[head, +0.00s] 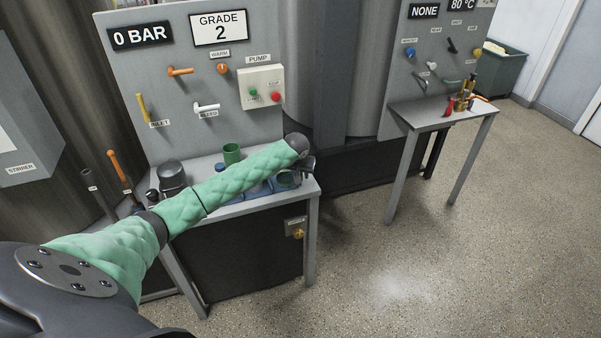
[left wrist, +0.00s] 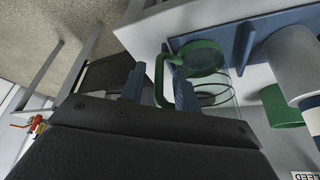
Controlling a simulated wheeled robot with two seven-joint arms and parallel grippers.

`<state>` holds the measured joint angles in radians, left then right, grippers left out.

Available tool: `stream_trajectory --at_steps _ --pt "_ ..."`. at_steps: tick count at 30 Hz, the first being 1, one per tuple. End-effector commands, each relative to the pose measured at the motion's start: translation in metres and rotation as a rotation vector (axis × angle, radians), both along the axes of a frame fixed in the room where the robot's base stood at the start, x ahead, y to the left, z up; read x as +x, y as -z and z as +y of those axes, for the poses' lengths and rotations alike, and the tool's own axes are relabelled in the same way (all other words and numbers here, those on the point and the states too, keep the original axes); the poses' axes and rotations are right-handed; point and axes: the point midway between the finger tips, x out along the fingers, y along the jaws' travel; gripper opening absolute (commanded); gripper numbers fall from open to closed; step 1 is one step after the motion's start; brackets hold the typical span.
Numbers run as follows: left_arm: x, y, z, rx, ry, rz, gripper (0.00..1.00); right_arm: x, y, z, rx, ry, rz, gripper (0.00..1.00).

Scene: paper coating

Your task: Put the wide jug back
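A wide clear jug with a green base or lid and a green handle (left wrist: 205,57) stands at the blue rack (left wrist: 245,42) in the left wrist view. In the head view the green-rimmed jug (head: 288,181) shows at the right end of the bench top, partly hidden by my arm. My left gripper (left wrist: 160,88) has its two blue fingers apart, one on each side of the green handle, with gaps visible. In the head view my left gripper (head: 309,166) is over the bench's right end, its fingers mostly hidden. My right gripper is not in view.
A green cup (head: 232,153) and a dark grey pot (head: 171,174) stand on the bench (head: 235,208). A panel (head: 150,75) with levers and a pump box (head: 262,87) rises behind. A second bench (head: 440,115) stands right. The floor between is clear.

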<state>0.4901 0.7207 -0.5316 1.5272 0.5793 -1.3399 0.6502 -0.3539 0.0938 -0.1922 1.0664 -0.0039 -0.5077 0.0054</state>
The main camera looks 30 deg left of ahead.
Motion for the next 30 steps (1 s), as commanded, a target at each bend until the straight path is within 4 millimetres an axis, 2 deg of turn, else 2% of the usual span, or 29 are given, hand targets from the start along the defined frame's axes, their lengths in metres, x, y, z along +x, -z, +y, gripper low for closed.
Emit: stream_trajectory --at_steps 8,14,16,24,30 --pt "0.000 -0.001 0.000 0.000 0.000 0.000 0.32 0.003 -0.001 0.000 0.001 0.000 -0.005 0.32" --pt "-0.003 -0.013 -0.001 0.000 0.000 -0.001 0.32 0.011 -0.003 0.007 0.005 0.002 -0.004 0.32" --pt "-0.007 -0.023 -0.003 0.001 0.001 -0.001 0.32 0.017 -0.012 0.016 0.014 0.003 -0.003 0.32" --pt "-0.026 -0.072 -0.009 0.000 0.001 -0.003 0.32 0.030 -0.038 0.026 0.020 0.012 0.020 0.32" --pt "-0.038 -0.102 -0.013 -0.001 0.000 -0.001 0.32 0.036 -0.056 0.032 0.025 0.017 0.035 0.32"
